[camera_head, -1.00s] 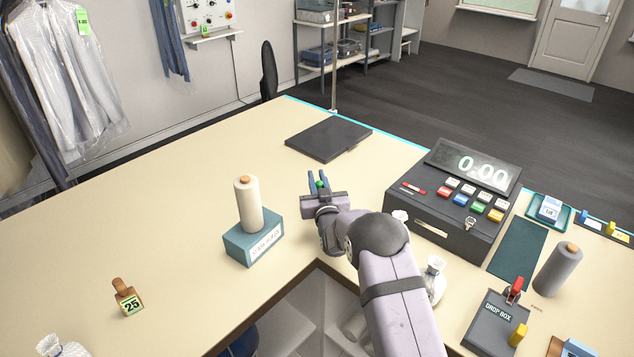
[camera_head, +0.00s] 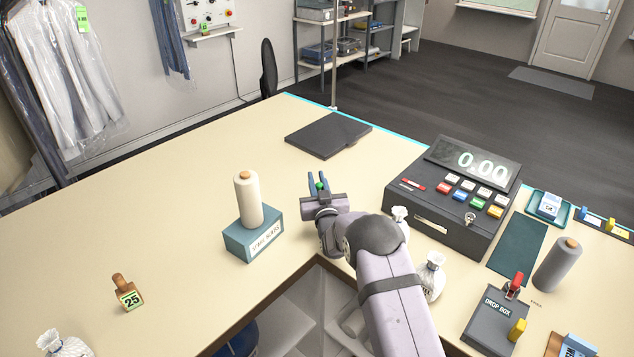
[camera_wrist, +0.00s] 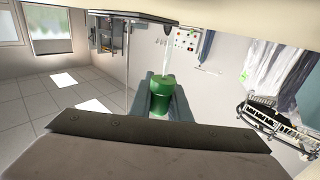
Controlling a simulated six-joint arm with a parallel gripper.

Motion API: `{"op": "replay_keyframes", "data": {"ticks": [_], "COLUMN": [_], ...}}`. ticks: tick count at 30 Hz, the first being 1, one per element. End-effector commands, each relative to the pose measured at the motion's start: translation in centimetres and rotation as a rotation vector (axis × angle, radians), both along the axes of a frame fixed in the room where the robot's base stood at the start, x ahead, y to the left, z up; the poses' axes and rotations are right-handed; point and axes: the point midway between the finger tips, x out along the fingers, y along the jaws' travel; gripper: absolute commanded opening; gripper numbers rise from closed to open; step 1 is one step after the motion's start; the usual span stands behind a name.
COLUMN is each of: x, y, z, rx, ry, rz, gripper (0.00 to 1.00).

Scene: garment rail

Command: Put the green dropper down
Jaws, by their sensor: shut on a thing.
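The green dropper (camera_wrist: 161,103) is between the two fingers of my gripper (camera_head: 318,184), which is shut on it. In the wrist view the dropper shows a green body with a pale, narrow tip. In the head view only a small green part of it shows between the blue-grey fingers. The gripper is over the cream counter (camera_head: 170,205), to the right of the blue block with the cream spool and left of the cash register. I cannot tell whether the dropper touches the counter.
The blue block (camera_head: 254,240) bears a cream spool (camera_head: 248,200). A dark flat pad (camera_head: 328,137) lies behind my gripper. The cash register (camera_head: 440,215) stands to the right. White tied bags (camera_head: 431,277) are beside my arm. The counter at left is mostly clear around a number 25 tag (camera_head: 130,299).

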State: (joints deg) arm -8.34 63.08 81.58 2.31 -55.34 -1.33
Motion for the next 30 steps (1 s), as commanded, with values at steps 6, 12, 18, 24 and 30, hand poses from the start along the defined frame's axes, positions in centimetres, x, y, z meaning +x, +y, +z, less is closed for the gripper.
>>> {"op": "replay_keyframes", "data": {"ticks": [6, 12, 18, 24, 30], "x": [-0.3, -0.4, -0.4, -0.4, -0.5], "y": [0.0, -0.1, -0.1, -0.1, -0.1], "z": [-1.8, -1.9, -2.0, -1.5, -0.4], "rx": [-0.003, -0.002, -0.002, -0.002, -0.002], "ry": [0.025, 0.029, 0.03, 0.03, 0.03], "rz": [0.0, 0.0, 0.0, 0.0, 0.0], "gripper": [0.0, 0.35, 0.35, 0.35, 0.35]}}
